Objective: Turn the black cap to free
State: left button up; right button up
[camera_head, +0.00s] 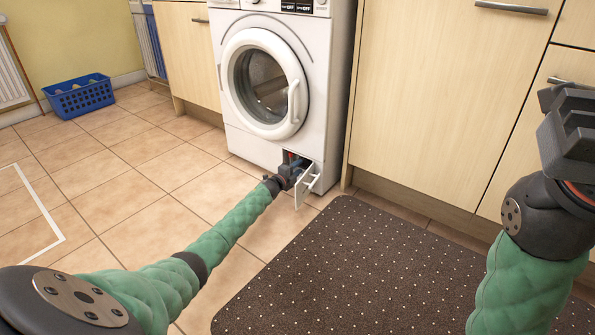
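My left gripper (291,168) reaches into the small open service hatch at the lower right front of the white washing machine (236,120). The hatch flap (305,187) hangs open beside my gripper. A bit of red shows inside the opening. The black cap cannot be made out; my gripper and the dark opening hide that spot. Whether my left fingers are open or shut is too small to tell. My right gripper (570,125) is raised at the right edge, in front of the cabinets, away from the machine. Its fingers seem close together, but their gap is unclear.
A dark dotted mat (365,265) lies on the tiled floor before the light wood cabinets (445,100). A blue basket (80,98) stands by the far left wall near a radiator (10,75). The washer's round door (262,85) looks shut. The floor left of my arm is clear.

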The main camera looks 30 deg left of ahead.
pick_arm(q)
jog(key=shift+w, duration=0.1)
grip_shut()
